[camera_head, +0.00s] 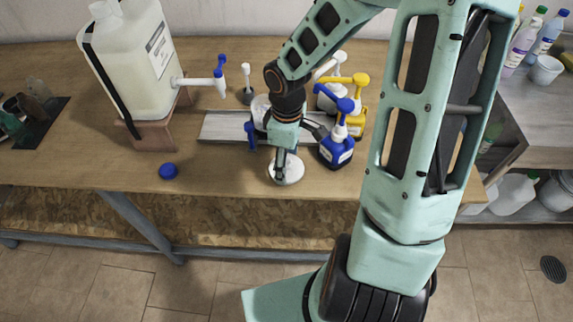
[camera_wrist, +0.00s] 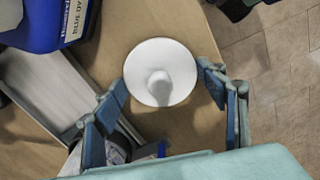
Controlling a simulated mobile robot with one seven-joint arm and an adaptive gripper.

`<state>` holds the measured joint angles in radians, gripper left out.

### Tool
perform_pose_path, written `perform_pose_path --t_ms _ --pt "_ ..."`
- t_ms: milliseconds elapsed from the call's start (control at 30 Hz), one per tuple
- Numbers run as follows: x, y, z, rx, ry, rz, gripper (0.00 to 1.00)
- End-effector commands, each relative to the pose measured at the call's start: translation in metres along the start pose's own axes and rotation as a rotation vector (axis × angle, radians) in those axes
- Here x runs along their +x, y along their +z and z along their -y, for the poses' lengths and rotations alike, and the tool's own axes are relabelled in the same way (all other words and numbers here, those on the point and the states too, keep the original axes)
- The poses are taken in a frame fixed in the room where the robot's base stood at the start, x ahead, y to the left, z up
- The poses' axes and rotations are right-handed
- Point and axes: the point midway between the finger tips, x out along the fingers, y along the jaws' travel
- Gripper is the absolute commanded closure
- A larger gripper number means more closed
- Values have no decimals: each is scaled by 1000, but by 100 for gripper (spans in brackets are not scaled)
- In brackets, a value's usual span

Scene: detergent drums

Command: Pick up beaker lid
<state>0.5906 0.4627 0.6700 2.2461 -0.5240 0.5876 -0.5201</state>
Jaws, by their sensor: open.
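The beaker lid (camera_wrist: 160,65) is a white round disc with a knob in its middle. It lies on the wooden table near the front edge, and it also shows in the head view (camera_head: 291,172). My gripper (camera_wrist: 166,88) is open above the lid, with one finger to each side of it in the wrist view. The fingers look apart from the lid. In the head view my gripper (camera_head: 281,172) hangs over the lid and hides part of it.
A blue pump bottle (camera_head: 337,148) stands close to the right of my gripper, with a yellow one (camera_head: 357,120) behind it. A grey board (camera_head: 222,126) lies behind. A large white drum (camera_head: 130,65) stands left on a wooden stand. A blue cap (camera_head: 168,171) lies on the clear front left.

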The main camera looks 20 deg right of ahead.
Motion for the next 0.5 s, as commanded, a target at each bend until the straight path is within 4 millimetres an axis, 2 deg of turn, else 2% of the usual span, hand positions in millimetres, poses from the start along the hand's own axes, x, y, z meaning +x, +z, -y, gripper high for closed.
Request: perform_pose_path --t_ms 33,300,500 --pt "0 0 0 0 0 0 42" --pt "0 0 0 0 0 0 71" --pt "1 0 -1 1 1 0 86"
